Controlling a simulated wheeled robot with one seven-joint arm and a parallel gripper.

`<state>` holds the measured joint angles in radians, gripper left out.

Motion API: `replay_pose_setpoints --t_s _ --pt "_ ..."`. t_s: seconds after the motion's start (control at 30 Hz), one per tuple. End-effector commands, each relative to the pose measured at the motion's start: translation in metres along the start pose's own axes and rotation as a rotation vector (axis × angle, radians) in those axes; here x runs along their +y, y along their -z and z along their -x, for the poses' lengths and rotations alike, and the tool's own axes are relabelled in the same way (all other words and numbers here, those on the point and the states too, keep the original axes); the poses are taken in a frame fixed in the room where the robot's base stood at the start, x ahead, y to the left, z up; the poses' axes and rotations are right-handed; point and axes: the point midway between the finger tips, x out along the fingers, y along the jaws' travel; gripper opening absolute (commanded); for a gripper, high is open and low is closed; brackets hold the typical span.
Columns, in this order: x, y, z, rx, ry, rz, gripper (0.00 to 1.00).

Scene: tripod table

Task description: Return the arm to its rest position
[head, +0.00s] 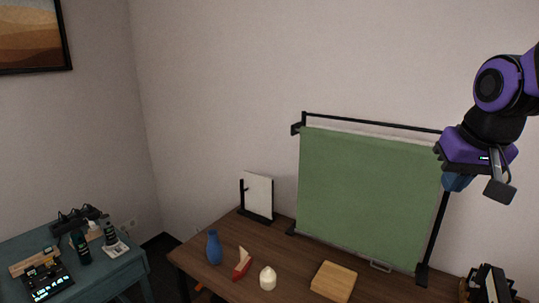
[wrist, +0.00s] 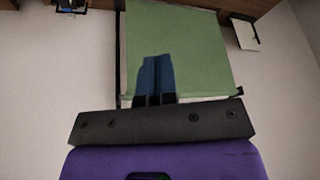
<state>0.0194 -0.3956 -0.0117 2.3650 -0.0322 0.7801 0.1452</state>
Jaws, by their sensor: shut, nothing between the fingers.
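My purple and black arm reaches in from the right edge of the head view. My gripper (head: 457,182) hangs at its end, in front of the right part of a green backdrop and above the table. In the wrist view my gripper (wrist: 158,62) shows two blue fingers side by side, pressed together and empty. The green backdrop (wrist: 190,45) lies beyond the fingers in that view.
The wooden table (head: 225,270) holds a blue vase (head: 214,247), a red and tan object (head: 242,263), a cream object (head: 267,278) and a wooden block (head: 333,282). The green backdrop (head: 365,190) stands behind them. A teal side table (head: 125,270) is at left.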

Motion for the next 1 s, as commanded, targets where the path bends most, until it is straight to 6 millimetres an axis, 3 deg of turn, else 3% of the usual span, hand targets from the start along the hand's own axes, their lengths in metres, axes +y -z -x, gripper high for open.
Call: replay_pose_setpoints --t_s 0.2,0.43,0.6,1.0 --pt "0.001 -0.057 0.034 0.038 0.021 0.072 0.00" --pt "0.002 -0.101 0.050 0.062 0.034 0.132 0.00" --pt "0.003 -0.113 0.053 0.067 0.037 0.148 0.00" --pt "0.003 -0.113 0.053 0.067 0.038 0.149 0.00"
